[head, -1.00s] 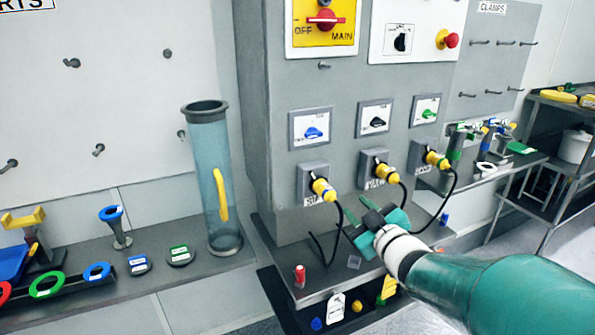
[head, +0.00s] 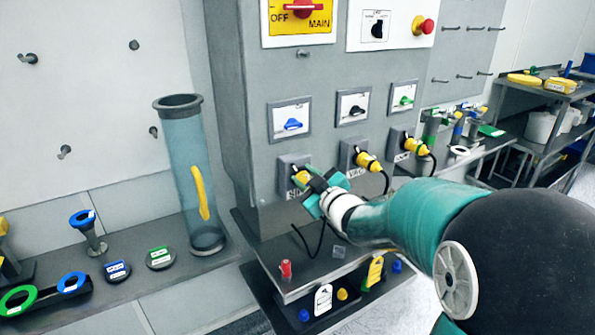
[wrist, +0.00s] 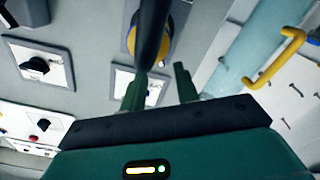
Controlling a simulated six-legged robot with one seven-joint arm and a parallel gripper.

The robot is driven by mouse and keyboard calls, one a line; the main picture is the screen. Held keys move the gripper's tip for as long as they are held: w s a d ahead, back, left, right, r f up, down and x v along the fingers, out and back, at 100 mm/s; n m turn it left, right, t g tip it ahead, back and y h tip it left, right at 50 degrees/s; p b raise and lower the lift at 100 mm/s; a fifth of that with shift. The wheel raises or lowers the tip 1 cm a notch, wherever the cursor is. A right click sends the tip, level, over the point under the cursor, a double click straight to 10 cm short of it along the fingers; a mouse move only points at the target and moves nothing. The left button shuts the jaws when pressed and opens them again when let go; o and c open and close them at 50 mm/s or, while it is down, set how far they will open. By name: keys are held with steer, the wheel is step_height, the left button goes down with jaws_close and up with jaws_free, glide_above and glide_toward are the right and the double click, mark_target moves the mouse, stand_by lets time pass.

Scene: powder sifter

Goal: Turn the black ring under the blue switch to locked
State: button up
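The blue switch (head: 292,124) is on a white plate on the grey cabinet. Under it, a yellow plug (head: 301,176) sits in a grey socket. My gripper (head: 314,190) is at this plug from the lower right and covers part of it. In the wrist view, the two green fingers of my gripper (wrist: 160,78) are apart. The plug's black part (wrist: 151,30), with yellow behind it, comes down from the top edge close to the left fingertip. The black ring cannot be told apart clearly, and I cannot tell whether the fingers touch it.
Two similar yellow plugs (head: 367,161) (head: 413,146) with black cables stand to the right under the black and green switches. A clear blue tube (head: 192,160) stands left of the cabinet. A red peg (head: 286,268) stands on the ledge below.

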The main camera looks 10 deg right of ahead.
mark_target(295, 168)
steer(key=shift+x, duration=1.9)
steer(key=shift+s, duration=0.1)
steer(key=shift+c, duration=0.4)
jaws_close()
